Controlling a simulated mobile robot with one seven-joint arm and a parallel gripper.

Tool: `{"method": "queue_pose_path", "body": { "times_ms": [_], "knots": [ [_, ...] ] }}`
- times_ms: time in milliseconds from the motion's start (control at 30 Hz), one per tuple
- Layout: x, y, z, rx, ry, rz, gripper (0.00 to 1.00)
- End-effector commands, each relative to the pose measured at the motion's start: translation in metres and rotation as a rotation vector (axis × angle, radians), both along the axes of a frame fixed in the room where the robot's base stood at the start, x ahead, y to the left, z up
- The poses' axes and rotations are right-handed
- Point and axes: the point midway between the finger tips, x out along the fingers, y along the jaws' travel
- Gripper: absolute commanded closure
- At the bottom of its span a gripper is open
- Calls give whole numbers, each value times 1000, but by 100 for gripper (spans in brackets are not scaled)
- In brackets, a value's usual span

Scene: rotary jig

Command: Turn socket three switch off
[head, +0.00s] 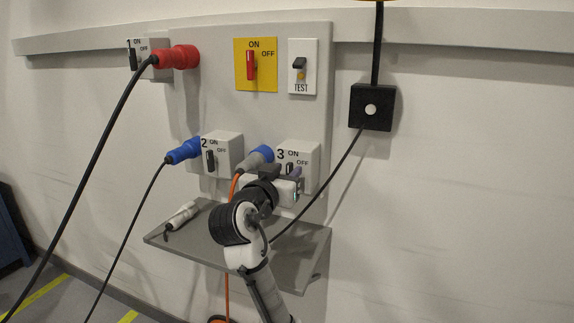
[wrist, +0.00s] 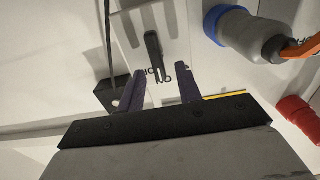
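Socket three (head: 311,160) is a light grey box at the lower right of the panel, marked "3", "ON" and "OFF". Its black switch (wrist: 153,46) shows in the wrist view as a narrow lever; in the head view it is partly hidden by my gripper. My gripper (head: 284,172) is in front of the lower part of this box. In the wrist view my gripper (wrist: 157,68) is open, with one dark finger on each side of the lever's line. The lever stands between and just beyond the fingertips. I cannot tell whether a finger touches it.
A grey plug with a blue collar (wrist: 232,27) and orange cable sits beside the switch. Socket two (head: 224,152), socket one, a yellow switch plate (head: 256,65) and a test plate (head: 302,67) share the panel. A grey shelf (head: 205,245) lies below. A black box (head: 372,107) hangs at right.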

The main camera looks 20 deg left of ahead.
Motion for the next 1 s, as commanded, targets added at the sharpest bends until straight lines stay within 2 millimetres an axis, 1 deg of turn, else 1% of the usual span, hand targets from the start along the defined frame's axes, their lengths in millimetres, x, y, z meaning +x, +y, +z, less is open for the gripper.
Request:
{"method": "queue_pose_path", "body": {
  "times_ms": [33, 167, 433, 467, 700, 1000],
  "knots": [
    [5, -1, 1, -2, 1, -2, 65],
    [12, -1, 0, 0, 0, -1, 65],
    [13, -1, 0, 0, -1, 0, 65],
    [13, -1, 0, 0, -1, 0, 68],
    [12, -1, 0, 0, -1, 0, 100],
    [12, -1, -1, 15, -2, 0, 100]
  ]
}}
